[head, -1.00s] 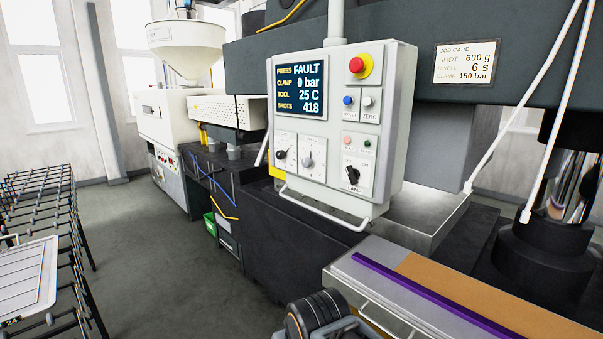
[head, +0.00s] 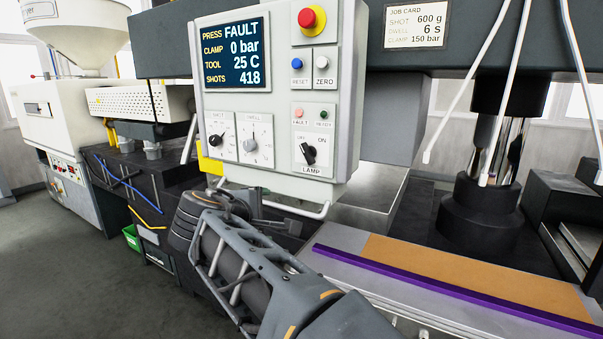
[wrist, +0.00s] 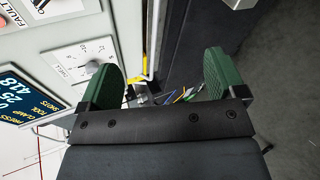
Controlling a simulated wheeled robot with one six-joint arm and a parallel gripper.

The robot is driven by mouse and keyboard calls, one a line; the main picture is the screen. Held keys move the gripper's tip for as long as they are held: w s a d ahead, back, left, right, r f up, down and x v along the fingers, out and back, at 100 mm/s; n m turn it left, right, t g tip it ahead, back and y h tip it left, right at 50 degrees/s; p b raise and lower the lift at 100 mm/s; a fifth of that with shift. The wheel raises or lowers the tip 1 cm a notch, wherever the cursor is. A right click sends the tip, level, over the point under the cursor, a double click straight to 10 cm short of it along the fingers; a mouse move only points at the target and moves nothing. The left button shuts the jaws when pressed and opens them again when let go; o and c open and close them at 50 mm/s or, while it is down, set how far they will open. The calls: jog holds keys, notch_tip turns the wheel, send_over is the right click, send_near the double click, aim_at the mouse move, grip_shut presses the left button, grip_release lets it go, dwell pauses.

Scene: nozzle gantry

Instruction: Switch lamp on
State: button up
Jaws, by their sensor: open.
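The lamp switch (head: 309,153) is a black rotary knob on a white plate marked OFF, ON and LAMP, at the lower right of the grey control panel (head: 346,100). Its handle leans to the upper left, the OFF side. Part of the knob also shows at the top left edge of the wrist view (wrist: 41,3). My gripper (wrist: 160,66) is open and empty, with green pads apart, beside the panel and clear of the knob. In the head view my arm sits below the panel; the fingertips are hard to make out there.
Two other dials (head: 255,140) sit left of the lamp switch. A red stop button (head: 308,18) and blue button (head: 298,64) are above. A white handle bar (head: 290,208) runs under the panel. A bench with a purple strip (head: 450,291) lies to the right.

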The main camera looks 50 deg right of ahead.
aim_at(305, 155)
jog(key=d+r+n+h+b, duration=0.1)
jog(key=d+r+h+b, duration=0.1)
jog(key=d+r+h, duration=0.45)
jog(key=shift+n+g+y, duration=0.3)
jog(key=shift+g+y, duration=0.15)
jog(key=shift+g, duration=0.05)
jog(key=w+d+p, duration=0.1)
jog(key=d, duration=0.2)
jog(key=w+d+r+p, duration=0.1)
jog(key=d, duration=0.2)
jog(key=w+d+r+p, duration=0.1)
jog(key=d, duration=0.2)
jog(key=shift+w, duration=0.25)
jog(key=shift+x, duration=0.85)
jog(key=shift+f, duration=0.1)
jog(key=c, duration=0.9)
